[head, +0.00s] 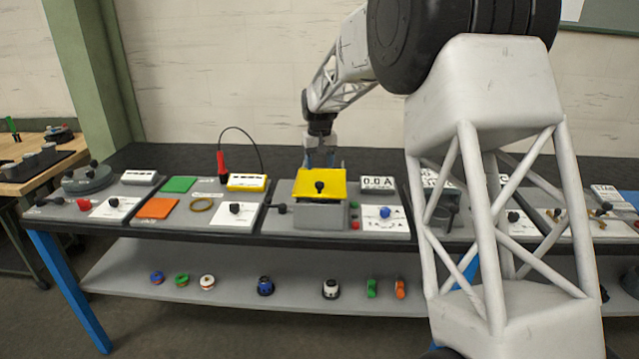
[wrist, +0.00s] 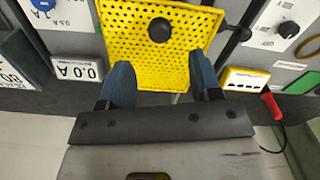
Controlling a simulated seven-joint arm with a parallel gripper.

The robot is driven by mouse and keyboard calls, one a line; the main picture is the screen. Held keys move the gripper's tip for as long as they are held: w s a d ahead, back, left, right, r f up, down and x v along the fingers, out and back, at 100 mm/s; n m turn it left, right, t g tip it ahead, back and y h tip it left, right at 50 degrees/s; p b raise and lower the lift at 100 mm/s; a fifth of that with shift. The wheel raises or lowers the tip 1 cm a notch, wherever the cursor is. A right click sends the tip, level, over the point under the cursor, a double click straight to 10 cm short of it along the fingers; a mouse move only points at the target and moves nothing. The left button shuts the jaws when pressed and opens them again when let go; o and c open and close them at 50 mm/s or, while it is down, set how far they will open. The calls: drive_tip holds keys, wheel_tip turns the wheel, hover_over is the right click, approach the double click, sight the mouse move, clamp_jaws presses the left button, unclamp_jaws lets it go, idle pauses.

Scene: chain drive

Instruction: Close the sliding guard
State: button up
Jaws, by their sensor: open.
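The sliding guard (head: 328,184) is a yellow perforated plate with a black knob (head: 319,187). It lies over a grey box (head: 312,215) on the middle station of the bench. In the wrist view the yellow guard (wrist: 178,45) fills the upper middle, with its black knob (wrist: 160,30) ahead of the fingers. My gripper (head: 321,160) is above and behind the guard's far edge. Whatever lies under the guard is hidden.
A meter reading 0.0 A (head: 378,183) and a panel with a blue knob (head: 385,213) stand right of the guard. A lever with a black ball (head: 281,209) sticks out left. A red probe on a cable (head: 222,165) stands further left. My arm hides stations at the right.

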sight(319, 183)
drive_tip(key=shift+f, duration=3.65)
drive_tip(key=shift+c, duration=0.2)
drive_tip(key=shift+s, duration=0.1)
clamp_jaws()
